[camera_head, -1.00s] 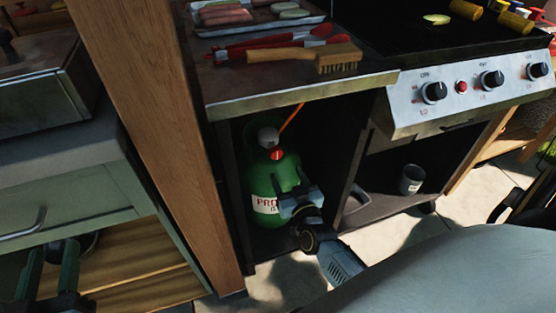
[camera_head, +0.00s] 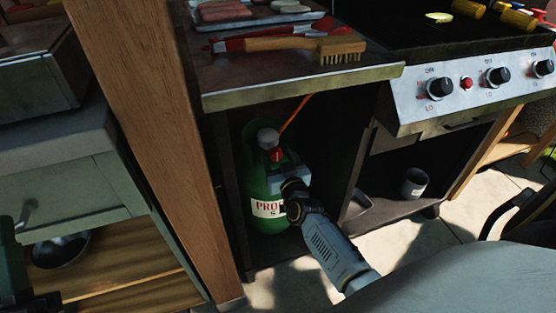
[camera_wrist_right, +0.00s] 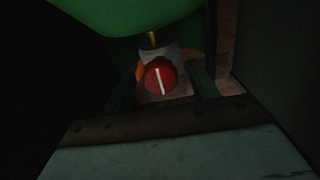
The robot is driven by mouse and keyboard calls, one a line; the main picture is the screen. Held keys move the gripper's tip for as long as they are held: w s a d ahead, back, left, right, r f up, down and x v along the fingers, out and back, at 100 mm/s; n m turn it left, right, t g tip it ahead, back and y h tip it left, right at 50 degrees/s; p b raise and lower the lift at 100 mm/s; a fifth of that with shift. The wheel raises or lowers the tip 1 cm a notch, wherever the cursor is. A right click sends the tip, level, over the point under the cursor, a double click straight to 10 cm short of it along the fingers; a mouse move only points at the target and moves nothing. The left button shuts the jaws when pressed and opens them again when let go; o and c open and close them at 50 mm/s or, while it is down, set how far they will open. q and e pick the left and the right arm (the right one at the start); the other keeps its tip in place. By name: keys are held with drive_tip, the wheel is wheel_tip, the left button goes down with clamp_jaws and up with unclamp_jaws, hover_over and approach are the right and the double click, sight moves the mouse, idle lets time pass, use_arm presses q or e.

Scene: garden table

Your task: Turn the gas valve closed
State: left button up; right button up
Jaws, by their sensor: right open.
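The green propane tank (camera_head: 262,209) stands upright in the open cabinet under the grill's side shelf. Its red valve knob (camera_head: 276,154) is near the top, beside a grey regulator (camera_head: 268,137) with an orange hose. My right gripper (camera_head: 281,167) reaches in at the knob, its fingers partly hidden in the head view. In the right wrist view, the red knob (camera_wrist_right: 160,77) with a white line, slightly tilted from vertical, sits between the open fingers (camera_wrist_right: 164,88), with gaps at both sides. My left gripper (camera_head: 28,275) is cut off at the lower left edge.
A wooden post (camera_head: 150,130) and the cabinet walls stand close around the tank. The side shelf (camera_head: 300,89) above carries a brush (camera_head: 300,46) and a tray of food. A grey cup (camera_head: 413,183) stands in the right compartment.

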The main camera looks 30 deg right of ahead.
drive_tip(key=c, duration=1)
